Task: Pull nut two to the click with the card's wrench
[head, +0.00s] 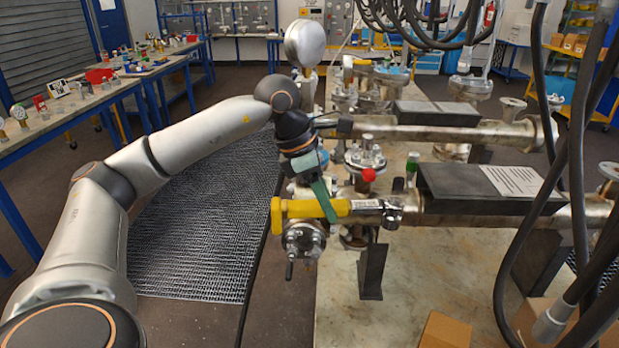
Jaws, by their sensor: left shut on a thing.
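My left gripper (322,200) reaches down from above and is shut on the yellow handle of a wrench (299,208). The wrench lies level, its handle end to the left and its metal head (392,212) to the right, beside the near pipe's end. I cannot tell whether the head sits on a nut. A flange with several bolts (304,241) is below the handle. Nut two cannot be told apart by any number here. A white printed card (512,181) lies on the dark box over the near pipe; its text is too small to read. My right gripper is out of view.
A second pipe (440,134) runs behind, with a bolted flange and red cap (368,174) near it. Black hoses (560,190) hang at the right. A cardboard box (446,330) is at the front. A long bench (75,113) with small items stands at left.

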